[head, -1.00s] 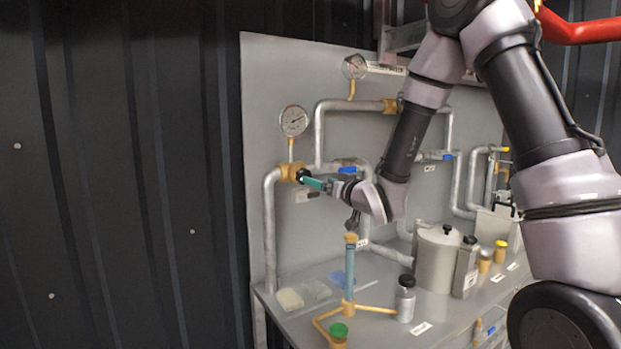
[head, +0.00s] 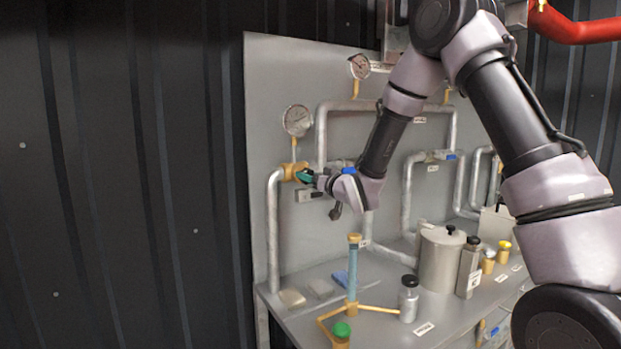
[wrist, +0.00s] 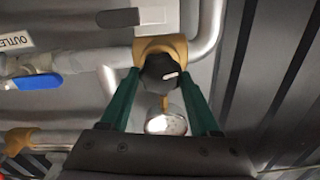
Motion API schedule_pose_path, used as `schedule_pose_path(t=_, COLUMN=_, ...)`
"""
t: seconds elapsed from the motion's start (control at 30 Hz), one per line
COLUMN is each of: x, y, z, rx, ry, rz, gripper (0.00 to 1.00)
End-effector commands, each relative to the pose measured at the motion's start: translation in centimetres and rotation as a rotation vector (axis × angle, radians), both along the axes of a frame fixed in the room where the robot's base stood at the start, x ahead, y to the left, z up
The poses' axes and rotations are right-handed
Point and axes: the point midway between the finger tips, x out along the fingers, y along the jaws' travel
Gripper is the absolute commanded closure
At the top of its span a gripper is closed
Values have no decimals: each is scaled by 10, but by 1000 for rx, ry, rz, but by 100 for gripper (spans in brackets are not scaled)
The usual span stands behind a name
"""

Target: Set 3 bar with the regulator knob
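The regulator's round black knob (wrist: 158,72) sits on a brass body (wrist: 160,45), with a white mark pointing to the right in the wrist view. The brass body also shows in the head view (head: 290,171). My gripper (wrist: 160,74) has its green fingers on either side of the knob, seemingly with thin gaps, so it looks open around it. In the head view my gripper (head: 304,176) covers the knob. The round gauge (head: 297,120) stands above the regulator; its reading is too small to tell. In the wrist view the gauge (wrist: 166,121) is partly hidden and washed out by glare.
A blue-handled valve (wrist: 38,82) lies beside the regulator, near an OUTLET label (wrist: 16,41). A second gauge (head: 359,66) is higher on the panel. Below, the bench holds a blue column (head: 353,270), a metal pot (head: 440,258) and bottles. The dark wall (head: 120,180) is left.

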Motion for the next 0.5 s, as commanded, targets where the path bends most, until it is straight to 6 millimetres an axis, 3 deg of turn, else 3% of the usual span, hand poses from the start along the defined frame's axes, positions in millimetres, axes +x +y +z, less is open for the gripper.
schedule_pose_path(t=0.07, x=0, y=0, z=0, rx=0, ry=0, rz=-1, gripper=93)
schedule_pose_path(t=0.5, x=0, y=0, z=0, rx=-89, ry=-60, rz=0, gripper=92)
